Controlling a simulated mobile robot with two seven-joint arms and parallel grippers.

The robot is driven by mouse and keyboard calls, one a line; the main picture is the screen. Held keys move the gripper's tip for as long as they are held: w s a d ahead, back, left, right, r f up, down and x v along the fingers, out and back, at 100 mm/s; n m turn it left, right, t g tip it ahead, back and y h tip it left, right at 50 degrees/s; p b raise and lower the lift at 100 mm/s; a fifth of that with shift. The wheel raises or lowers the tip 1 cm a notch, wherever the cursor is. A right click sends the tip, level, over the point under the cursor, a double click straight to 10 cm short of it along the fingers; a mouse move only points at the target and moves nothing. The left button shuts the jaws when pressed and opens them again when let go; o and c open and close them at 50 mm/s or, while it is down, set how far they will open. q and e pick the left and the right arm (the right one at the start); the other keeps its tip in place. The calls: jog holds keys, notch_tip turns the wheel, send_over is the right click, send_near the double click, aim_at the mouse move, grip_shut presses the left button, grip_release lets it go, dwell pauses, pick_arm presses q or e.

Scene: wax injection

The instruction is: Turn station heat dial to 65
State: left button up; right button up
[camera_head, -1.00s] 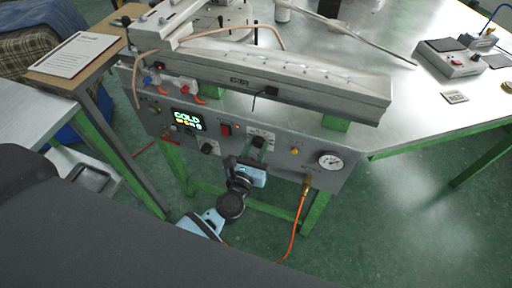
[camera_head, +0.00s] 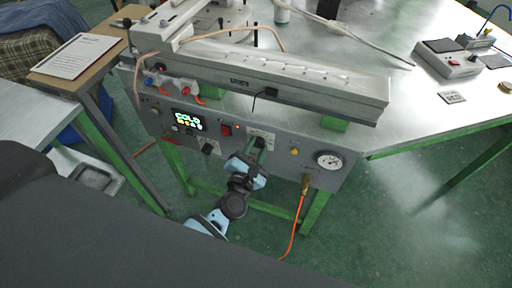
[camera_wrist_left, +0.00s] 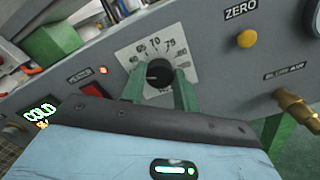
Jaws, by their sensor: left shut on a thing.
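The station heat dial (camera_wrist_left: 158,72) is a black knob on a white scale plate (camera_wrist_left: 128,57) on the grey front panel (camera_head: 275,160). Numbers such as 65, 70 and 75 show around it in the left wrist view. A small pale mark shows on the knob's left side; its exact reading is hard to tell. My left gripper (camera_wrist_left: 160,88) has its green fingers on either side of the knob and is shut on it. My right gripper is not in view.
The lit display (camera_head: 188,121) reads COLD. A red switch (camera_wrist_left: 92,89) sits left of the dial, and a yellow ZERO button (camera_wrist_left: 247,38) right of it. A pressure gauge (camera_head: 329,161) and a brass fitting (camera_head: 306,184) with an orange hose are farther right.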

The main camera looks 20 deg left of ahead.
pick_arm(q)
jog(key=m, duration=0.5)
jog(key=shift+r+m+p, duration=0.1)
jog(key=shift+m+p, duration=0.2)
jog(key=shift+p, duration=0.1)
jog(key=m, duration=0.2)
jog(key=shift+m, duration=0.4)
jog(key=shift+m+p, duration=0.3)
jog(key=shift+m, duration=0.3)
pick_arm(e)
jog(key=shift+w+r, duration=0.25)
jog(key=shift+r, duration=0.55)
pick_arm(q)
jog(key=shift+d, duration=0.1)
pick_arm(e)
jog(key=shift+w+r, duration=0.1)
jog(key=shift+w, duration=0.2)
pick_arm(q)
jog(key=o, duration=1)
jog(key=shift+c, duration=0.2)
jog(key=shift+s, duration=0.1)
jog(key=s, duration=0.7)
jog(key=shift+s, duration=0.35)
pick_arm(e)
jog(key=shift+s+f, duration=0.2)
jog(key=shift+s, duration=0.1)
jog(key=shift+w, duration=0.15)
